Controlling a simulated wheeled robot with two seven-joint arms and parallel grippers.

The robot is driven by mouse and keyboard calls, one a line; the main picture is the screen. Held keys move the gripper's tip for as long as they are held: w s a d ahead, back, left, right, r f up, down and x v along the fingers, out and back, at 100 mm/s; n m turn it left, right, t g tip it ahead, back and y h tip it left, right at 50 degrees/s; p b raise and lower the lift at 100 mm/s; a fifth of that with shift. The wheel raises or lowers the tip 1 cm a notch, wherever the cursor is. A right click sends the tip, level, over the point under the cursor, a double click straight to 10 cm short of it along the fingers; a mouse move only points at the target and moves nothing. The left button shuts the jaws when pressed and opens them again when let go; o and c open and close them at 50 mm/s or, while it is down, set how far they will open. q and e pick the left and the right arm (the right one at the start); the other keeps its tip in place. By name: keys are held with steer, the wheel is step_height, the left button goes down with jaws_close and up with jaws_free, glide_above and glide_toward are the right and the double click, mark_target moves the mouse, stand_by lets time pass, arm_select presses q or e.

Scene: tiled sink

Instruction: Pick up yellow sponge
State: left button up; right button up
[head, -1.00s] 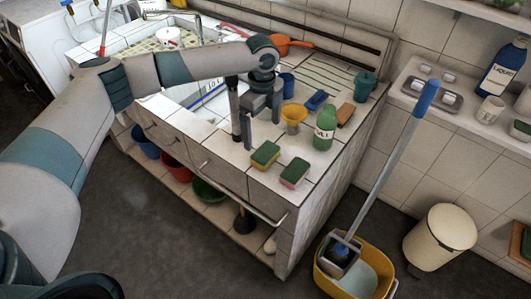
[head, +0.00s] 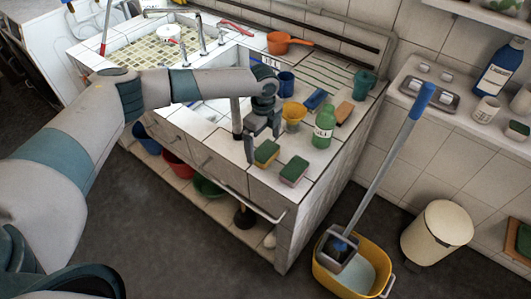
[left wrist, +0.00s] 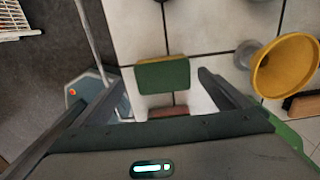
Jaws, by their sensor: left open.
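The yellow sponge (head: 266,153) with a green top lies flat on the white tiled counter near its front edge. It also shows in the left wrist view (left wrist: 163,76), mostly as its green top with a thin yellow edge. My left gripper (head: 262,143) is open just above and behind it, fingers pointing down. In the left wrist view the open fingers (left wrist: 157,80) stand on either side of the sponge, which is not held. A pink sponge with a green top (head: 294,171) lies close by to the right; in the wrist view my gripper body partly hides it.
A green bottle (head: 324,127) and a yellow funnel-like cup (head: 293,115) stand behind the sponges. Blue (head: 315,99) and brown (head: 344,112) blocks lie farther back. A mop (head: 385,165) leans in a yellow bucket (head: 328,277) beside the counter.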

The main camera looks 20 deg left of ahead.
mark_target(265, 150)
arm_select(q)
steer(key=f, duration=0.1)
steer(key=f+p, duration=0.1)
steer(key=f, duration=0.1)
steer(key=shift+w+d, duration=0.15)
steer(key=shift+d, duration=0.15)
steer(key=shift+f+p, duration=0.35)
steer(key=shift+f, duration=0.25)
steer(key=shift+a, duration=0.1)
steer(key=c, duration=1.1)
